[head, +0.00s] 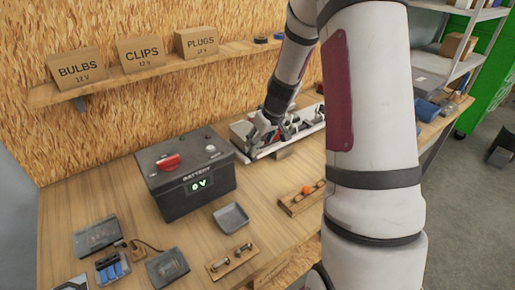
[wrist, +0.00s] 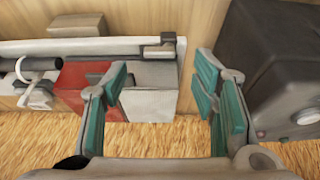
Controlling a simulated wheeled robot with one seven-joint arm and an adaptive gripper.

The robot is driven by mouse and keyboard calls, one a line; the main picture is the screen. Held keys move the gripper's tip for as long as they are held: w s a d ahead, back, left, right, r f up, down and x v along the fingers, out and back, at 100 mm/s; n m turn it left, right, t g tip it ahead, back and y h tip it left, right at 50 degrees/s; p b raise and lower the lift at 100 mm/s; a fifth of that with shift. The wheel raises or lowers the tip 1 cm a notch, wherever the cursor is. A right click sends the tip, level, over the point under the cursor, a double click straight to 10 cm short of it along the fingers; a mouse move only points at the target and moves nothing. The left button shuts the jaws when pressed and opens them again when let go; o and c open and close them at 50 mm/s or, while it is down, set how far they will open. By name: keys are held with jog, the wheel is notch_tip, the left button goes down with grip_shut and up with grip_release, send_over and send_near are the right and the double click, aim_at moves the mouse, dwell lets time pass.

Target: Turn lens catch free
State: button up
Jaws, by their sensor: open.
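In the wrist view, a lamp lens with a red part (wrist: 85,85) and a pale grey-white part (wrist: 150,88) lies along a white trailer frame rail (wrist: 110,47). A small grey piece, perhaps the lens catch (wrist: 160,50), sits at the rail's end above the pale part. My gripper (wrist: 162,68) is open and empty, its teal-padded fingers apart. The left finger overlaps the lens in the picture; the right finger is between the lens and the battery. In the head view my gripper (head: 262,132) is over the near end of the frame (head: 300,130), and the catch cannot be made out.
The black battery (head: 185,175), its display reading 0 V, stands close to my gripper; it fills the right of the wrist view (wrist: 275,70). A grey tray (head: 231,217) and a wooden block with an orange piece (head: 300,200) lie on the bench. A shelf (head: 150,75) holds labelled boxes.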

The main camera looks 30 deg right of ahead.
jog(key=shift+x, duration=2.5)
jog(key=shift+c, duration=0.5)
